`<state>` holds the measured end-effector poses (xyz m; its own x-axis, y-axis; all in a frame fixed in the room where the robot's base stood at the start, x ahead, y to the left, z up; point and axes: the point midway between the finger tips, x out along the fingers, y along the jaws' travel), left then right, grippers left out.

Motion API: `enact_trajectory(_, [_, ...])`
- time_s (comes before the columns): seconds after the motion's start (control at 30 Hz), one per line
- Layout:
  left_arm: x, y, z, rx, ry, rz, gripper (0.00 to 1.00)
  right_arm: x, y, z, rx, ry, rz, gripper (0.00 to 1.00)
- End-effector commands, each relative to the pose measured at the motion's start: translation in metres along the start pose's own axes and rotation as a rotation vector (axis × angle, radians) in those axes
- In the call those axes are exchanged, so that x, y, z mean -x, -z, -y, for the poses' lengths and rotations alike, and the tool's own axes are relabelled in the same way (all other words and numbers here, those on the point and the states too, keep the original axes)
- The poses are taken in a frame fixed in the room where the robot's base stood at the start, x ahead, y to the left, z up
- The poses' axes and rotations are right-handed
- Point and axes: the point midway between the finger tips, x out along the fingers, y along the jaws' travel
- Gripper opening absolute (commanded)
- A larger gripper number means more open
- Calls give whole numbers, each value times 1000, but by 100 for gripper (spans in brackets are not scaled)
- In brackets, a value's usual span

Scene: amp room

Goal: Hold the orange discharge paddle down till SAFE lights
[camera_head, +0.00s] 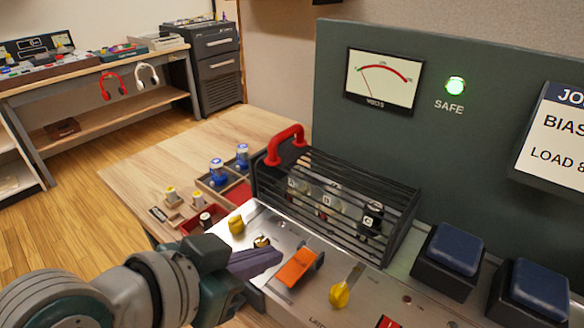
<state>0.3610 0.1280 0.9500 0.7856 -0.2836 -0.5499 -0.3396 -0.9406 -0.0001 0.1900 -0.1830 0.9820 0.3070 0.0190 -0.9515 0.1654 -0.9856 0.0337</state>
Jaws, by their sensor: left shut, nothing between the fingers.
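The orange discharge paddle (297,267) is on the silver control panel (325,281), tilted in its slot. My left gripper (276,256) comes in from the lower left, shut and empty, with its purple fingertips just left of the paddle. I cannot tell whether they touch it. The green SAFE lamp (455,85) on the dark green back panel (430,140) is lit. The volts meter (382,80) left of it has its needle near the left end of the scale. My right gripper is not in view.
A black cage (335,198) with a red handle (285,143) covers several tubes behind the paddle. Yellow knobs (339,294) flank it. Two blue-topped black blocks (455,250) stand right. Blue-capped tubes (217,172) and small parts sit left on the wooden bench (190,150).

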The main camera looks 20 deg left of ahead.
Motion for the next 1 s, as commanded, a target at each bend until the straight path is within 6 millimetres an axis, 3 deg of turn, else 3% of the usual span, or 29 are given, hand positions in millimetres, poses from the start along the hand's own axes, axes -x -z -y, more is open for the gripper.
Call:
enact_trajectory(0.1, [28, 7, 0, -2, 0, 0, 0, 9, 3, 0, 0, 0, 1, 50])
enact_trajectory(0.33, [58, 11, 0, -2, 1, 0, 0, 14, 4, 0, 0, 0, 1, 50])
enact_trajectory(1.0, [68, 13, -2, 0, -5, 27, 0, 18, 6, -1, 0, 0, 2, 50])
